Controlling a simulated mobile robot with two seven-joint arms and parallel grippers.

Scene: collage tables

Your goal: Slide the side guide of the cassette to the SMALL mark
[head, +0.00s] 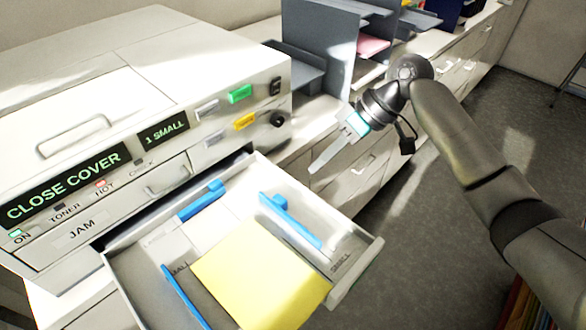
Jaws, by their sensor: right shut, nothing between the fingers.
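The cassette (351,274) is a pale drawer pulled out from the front of the printer (95,110). A yellow paper stack (262,275) lies in it. A blue side guide (290,219) stands on the right of the paper and another blue guide (185,297) on its left. A third blue piece (202,200) is at the back. Dark lettering shows on the tray floor near both side guides; the left one partly reads SMALL. My right gripper (318,165) is shut and empty, above and to the right of the cassette, apart from the guides. My left gripper is not in view.
The printer displays read CLOSE COVER (68,185) and 1 SMALL (163,132). A grey paper sorter (322,45) stands on the counter behind. White drawer cabinets (345,180) run along the right. Open floor (440,250) lies right of the cassette.

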